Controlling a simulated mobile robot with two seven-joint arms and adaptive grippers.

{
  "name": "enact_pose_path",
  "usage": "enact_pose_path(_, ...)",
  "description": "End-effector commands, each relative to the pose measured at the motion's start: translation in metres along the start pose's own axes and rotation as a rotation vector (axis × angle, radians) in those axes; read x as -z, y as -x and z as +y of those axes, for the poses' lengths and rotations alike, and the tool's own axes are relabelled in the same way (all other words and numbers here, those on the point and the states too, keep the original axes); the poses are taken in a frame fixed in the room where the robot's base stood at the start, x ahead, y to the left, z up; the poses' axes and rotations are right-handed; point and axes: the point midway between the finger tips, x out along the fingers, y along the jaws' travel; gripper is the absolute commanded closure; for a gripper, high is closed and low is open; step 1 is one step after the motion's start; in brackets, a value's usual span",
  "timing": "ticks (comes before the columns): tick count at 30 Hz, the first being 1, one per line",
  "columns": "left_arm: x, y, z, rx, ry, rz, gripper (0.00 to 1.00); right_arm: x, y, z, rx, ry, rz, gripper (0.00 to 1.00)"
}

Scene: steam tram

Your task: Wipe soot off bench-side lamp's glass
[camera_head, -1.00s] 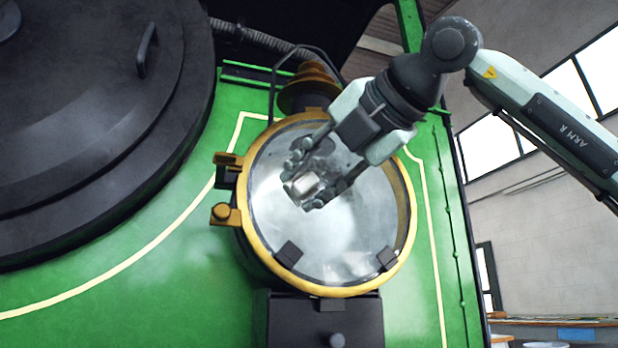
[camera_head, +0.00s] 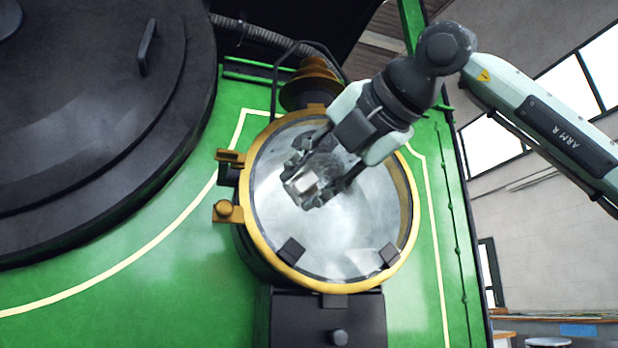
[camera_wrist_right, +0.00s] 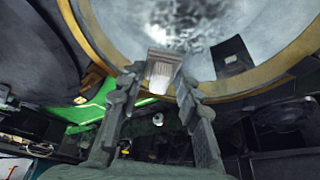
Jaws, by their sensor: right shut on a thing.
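The lamp is a large round one with a yellow-brass rim (camera_head: 412,235) on a green front. Its glass (camera_head: 345,245) looks pale and hazy over the lower part, with a darker grey area behind my right gripper. My right gripper (camera_head: 310,186) is in front of the upper middle of the glass, shut on a small pale block-like pad (camera_head: 306,183). The pad also shows between the fingertips in the right wrist view (camera_wrist_right: 163,72), near a mottled grey patch of the glass (camera_wrist_right: 190,28). I cannot tell whether the pad touches the glass. My left gripper is not in view.
A large dark round door (camera_head: 90,130) fills the left. Brass hinge lugs (camera_head: 228,211) stick out from the lamp's left side, and dark clips sit on its lower rim. A brass chimney (camera_head: 310,85) tops the lamp. A bench (camera_head: 560,330) stands far right.

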Motion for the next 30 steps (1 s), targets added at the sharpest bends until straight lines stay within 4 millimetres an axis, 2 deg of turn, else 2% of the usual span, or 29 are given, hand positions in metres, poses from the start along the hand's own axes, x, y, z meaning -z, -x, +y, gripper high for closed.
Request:
enact_pose_path(14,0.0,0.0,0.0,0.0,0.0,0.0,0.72,-0.004,-0.006,-0.002,0.0,-0.001,-0.001,0.9)
enact_pose_path(30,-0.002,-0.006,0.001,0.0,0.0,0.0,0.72,-0.031,0.007,-0.028,0.0,-0.001,0.0,0.9)
